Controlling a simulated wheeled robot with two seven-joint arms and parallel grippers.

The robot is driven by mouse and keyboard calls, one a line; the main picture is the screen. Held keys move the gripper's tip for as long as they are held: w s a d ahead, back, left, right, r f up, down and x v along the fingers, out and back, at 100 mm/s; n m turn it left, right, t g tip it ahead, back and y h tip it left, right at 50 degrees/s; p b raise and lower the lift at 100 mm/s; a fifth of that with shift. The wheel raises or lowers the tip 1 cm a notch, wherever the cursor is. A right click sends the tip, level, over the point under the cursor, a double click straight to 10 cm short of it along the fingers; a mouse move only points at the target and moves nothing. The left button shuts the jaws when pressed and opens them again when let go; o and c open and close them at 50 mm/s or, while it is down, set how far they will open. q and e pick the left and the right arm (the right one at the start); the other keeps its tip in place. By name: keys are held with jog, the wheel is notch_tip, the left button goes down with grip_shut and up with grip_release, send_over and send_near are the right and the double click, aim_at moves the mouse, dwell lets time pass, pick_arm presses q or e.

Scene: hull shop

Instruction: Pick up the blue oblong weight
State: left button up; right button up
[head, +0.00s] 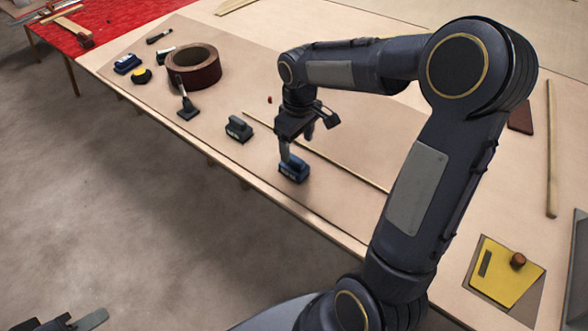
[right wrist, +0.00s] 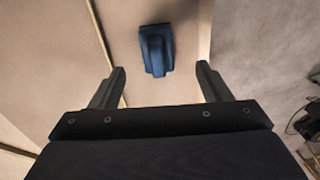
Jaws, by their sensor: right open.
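The blue oblong weight (head: 293,170) lies on the wooden table near its front edge. It has a raised grip along its top. My right gripper (head: 297,146) is open just above it, with one finger overlapping the weight in the head view. In the right wrist view the weight (right wrist: 156,52) lies beyond and between the two open fingertips of the right gripper (right wrist: 160,69), with nothing held. A dark part at the bottom left edge of the head view looks like my left gripper (head: 62,322); its jaws are unclear.
A dark grey block (head: 239,130) stands left of the weight. A thin wooden strip (head: 345,167) runs behind the weight.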

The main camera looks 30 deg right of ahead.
aim_at(294, 157)
jog(key=shift+w+d+f, duration=0.1)
jog(key=shift+w+f, duration=0.5)
jog(key=shift+f, duration=0.35)
notch_tip(294, 157, down, 7)
jog(key=shift+f, duration=0.15)
jog(key=shift+w, duration=0.15)
grip_shut()
